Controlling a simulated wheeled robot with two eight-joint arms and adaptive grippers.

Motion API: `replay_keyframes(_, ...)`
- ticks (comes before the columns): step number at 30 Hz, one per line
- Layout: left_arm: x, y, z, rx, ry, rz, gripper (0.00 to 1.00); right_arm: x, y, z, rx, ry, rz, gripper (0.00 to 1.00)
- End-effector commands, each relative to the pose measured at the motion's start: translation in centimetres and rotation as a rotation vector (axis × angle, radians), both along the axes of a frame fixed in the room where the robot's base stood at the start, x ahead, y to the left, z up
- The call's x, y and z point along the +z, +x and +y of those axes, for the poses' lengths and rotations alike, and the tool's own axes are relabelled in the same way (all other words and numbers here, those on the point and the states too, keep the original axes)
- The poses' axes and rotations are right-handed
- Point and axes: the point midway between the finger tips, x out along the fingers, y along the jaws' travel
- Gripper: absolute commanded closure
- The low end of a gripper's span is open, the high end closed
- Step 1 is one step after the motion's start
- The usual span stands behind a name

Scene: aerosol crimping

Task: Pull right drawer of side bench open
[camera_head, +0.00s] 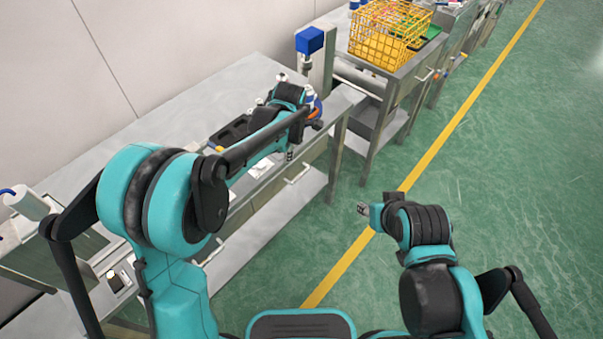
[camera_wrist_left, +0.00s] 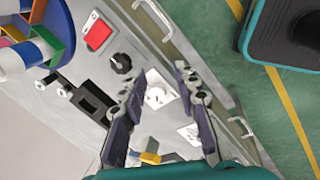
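The side bench (camera_head: 205,88) has two drawers along its front, and both look closed. The right drawer's handle (camera_head: 297,173) is the one farther up the head view. My own arm hides much of this hand in the head view. My right gripper (camera_head: 362,208) hangs over the floor away from the bench; its fingers are too small to read.
A red button (camera_wrist_left: 97,35), a black knob (camera_wrist_left: 121,63) and a colourful round holder (camera_wrist_left: 35,35) are on the bench. A black tray (camera_head: 232,131) lies on top. A yellow wire basket (camera_head: 388,36) stands on the neighbouring bench. The green floor (camera_head: 480,150) is clear.

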Motion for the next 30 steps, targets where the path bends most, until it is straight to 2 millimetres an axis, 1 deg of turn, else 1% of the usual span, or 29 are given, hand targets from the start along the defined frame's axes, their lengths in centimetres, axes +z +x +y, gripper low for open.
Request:
replay_keyframes(1, -2.1, 1.1, -1.4, 0.092, -0.009, 0.012, 0.69, -0.2, 0.0, 0.0, 0.000, 0.000, 0.000, 0.60)
replay_keyframes(3, -4.5, 2.1, -2.8, 0.228, -0.018, 0.023, 0.69, -0.3, 0.0, 0.0, 0.000, 0.000, 0.000, 0.60)
replay_keyframes(6, -7.3, 3.0, -4.4, 0.383, -0.025, 0.032, 0.69, -0.4, 0.0, 0.0, 0.000, 0.000, 0.000, 0.60)
replay_keyframes(10, -9.6, 3.4, -5.5, 0.505, -0.028, 0.035, 0.69, -0.4, 0.0, 0.0, 0.000, 0.000, 0.000, 0.60)
replay_keyframes(13, -10.4, 3.6, -5.8, 0.543, -0.029, 0.036, 0.69, -0.5, 0.0, 0.0, 0.000, 0.000, 0.000, 0.60)
replay_keyframes(17, -11.3, 3.7, -5.7, 0.550, -0.029, 0.035, 0.69, -0.9, 0.0, 0.0, 0.000, 0.000, 0.000, 0.60)
replay_keyframes(20, -12.7, 3.8, -5.5, 0.549, -0.029, 0.034, 0.69, -1.5, 0.0, 0.0, 0.000, 0.000, 0.000, 0.60)
replay_keyframes(27, -16.6, 4.3, -4.9, 0.548, -0.029, 0.035, 0.69, -3.0, 0.0, 0.0, 0.000, 0.000, 0.000, 0.60)
replay_keyframes(30, -17.6, 4.5, -4.8, 0.547, -0.029, 0.035, 0.69, -3.4, 0.0, 0.0, 0.000, 0.000, 0.000, 0.60)
